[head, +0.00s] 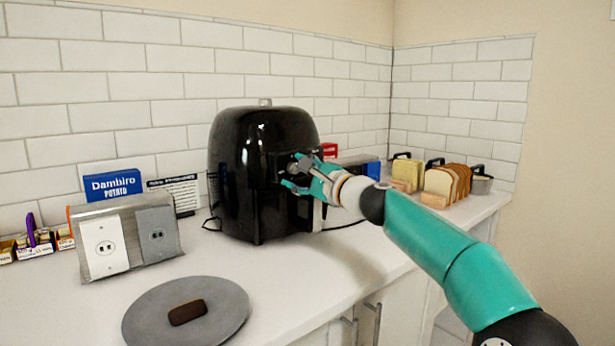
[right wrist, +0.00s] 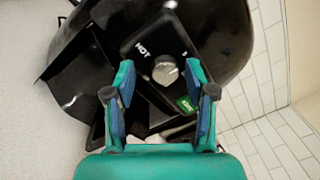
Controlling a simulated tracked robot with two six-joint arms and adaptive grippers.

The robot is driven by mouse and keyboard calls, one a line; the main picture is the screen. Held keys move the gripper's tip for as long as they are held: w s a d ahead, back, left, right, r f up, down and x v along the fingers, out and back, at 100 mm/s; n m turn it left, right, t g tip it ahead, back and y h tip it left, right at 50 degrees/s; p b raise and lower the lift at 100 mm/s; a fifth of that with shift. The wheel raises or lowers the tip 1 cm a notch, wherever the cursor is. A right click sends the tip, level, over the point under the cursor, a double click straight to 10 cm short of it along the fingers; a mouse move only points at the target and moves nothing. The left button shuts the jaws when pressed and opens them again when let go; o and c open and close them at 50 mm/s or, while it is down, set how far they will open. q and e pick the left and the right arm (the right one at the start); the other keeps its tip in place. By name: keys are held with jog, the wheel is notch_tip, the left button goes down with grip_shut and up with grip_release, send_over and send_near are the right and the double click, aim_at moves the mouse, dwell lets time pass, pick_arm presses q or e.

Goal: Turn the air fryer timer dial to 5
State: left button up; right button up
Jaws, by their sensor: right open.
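The black air fryer (head: 240,170) stands on the white counter against the tiled wall in the head view. In the right wrist view its dark front (right wrist: 215,40) fills the upper part. The round silver timer dial (right wrist: 165,70) sits on a black panel beside the word HOT. My right gripper (head: 292,172) is at the fryer's front. In the right wrist view the right gripper (right wrist: 162,82) is open, with a fingertip on either side of the dial and gaps between. Contact cannot be told. Dial numbers are not readable. My left gripper is not in view.
A grey round plate (head: 145,318) with a brown block (head: 187,312) lies at the front. An outlet stand (head: 130,240) and a blue Dambiro box (head: 112,186) are left of the fryer. Bread slices (head: 447,183) stand to the right. Counter in front of the fryer is clear.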

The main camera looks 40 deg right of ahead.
jog(key=s+d, duration=0.1)
jog(key=s, duration=1)
jog(key=shift+s+f, duration=0.35)
jog(key=shift+f, duration=0.1)
jog(key=shift+d, duration=0.1)
